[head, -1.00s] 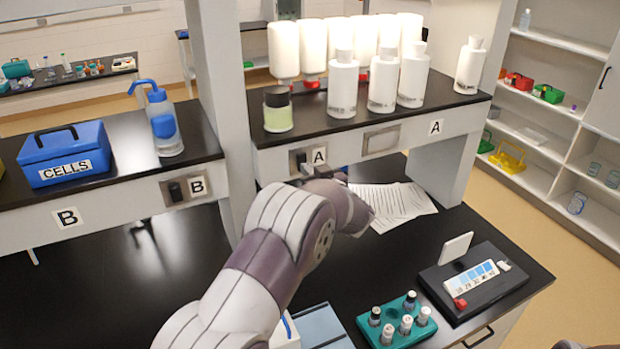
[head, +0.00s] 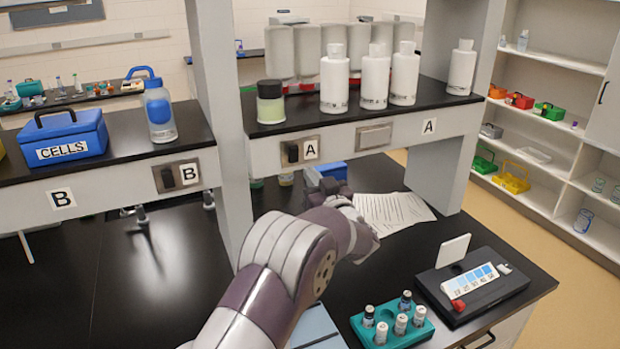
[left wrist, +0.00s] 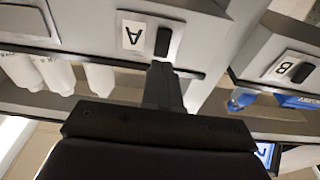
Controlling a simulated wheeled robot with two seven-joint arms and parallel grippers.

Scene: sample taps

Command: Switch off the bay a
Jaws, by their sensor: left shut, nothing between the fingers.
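The bay A switch is a dark rocker (head: 292,153) on a metal plate beside an "A" label (head: 311,149), on the front of the shelf edge. It also shows in the left wrist view as a dark rocker (left wrist: 163,41) beside an upside-down "A". I cannot tell which way it is tilted. My left gripper (head: 328,187) is shut and empty, below and a little right of the switch, apart from it. Its closed fingers (left wrist: 163,86) point towards the switch in the wrist view. The bottles at the back of bay A (head: 307,50) look grey and unlit. My right gripper is out of view.
A second switch (head: 174,178) sits by a "B" label at left. A blank plate (head: 374,136) is right of switch A. White bottles (head: 375,80) stand on the shelf above. Papers (head: 395,213), a teal vial rack (head: 392,322) and a dark device (head: 472,285) lie on the bench.

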